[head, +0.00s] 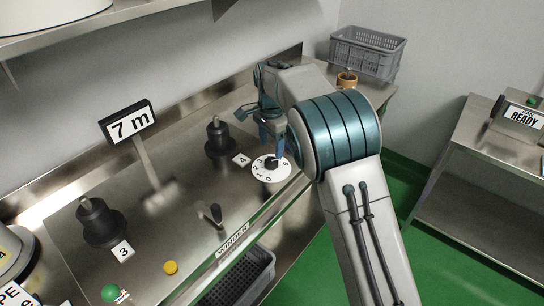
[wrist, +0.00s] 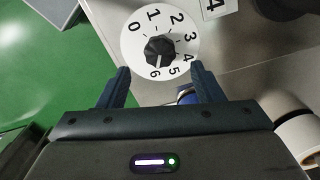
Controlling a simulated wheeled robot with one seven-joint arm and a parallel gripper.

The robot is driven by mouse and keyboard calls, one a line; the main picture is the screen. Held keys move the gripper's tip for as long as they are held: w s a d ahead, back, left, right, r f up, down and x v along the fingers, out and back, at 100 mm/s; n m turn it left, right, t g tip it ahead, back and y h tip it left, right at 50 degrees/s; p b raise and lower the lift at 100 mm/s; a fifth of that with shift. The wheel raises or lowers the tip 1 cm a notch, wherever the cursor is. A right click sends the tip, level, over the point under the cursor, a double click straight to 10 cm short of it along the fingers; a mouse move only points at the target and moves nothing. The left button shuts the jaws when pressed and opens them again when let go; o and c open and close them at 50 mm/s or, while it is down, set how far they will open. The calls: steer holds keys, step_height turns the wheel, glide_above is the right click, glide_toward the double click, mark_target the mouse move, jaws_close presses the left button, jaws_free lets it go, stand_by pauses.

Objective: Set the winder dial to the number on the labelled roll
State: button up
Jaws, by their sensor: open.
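The winder dial is a white disc (head: 262,176) numbered 0 to 6 with a black fluted knob (head: 271,162) at its centre. In the wrist view the dial (wrist: 134,46) and knob (wrist: 160,50) are close and clear. A small light mark on the knob seems to face the 6 side; its exact setting is hard to tell. My gripper (wrist: 160,70) is open, its two blue fingers on either side of the dial's lower part, not closed on the knob. In the head view my gripper (head: 272,148) is right over the dial.
A sign reading 7 m (head: 129,122) stands behind. Black spindles stand by labels 4 (head: 242,160) and 3 (head: 123,251). A crank handle (head: 214,213), yellow button (head: 170,267) and green button (head: 110,292) are nearer. A grey crate (head: 366,54) is at the back.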

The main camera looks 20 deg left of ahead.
mark_target(271, 161)
step_height(271, 161, down, 6)
steer(key=shift+r+p, duration=0.1)
steer(key=shift+p, duration=0.3)
steer(key=c, duration=1)
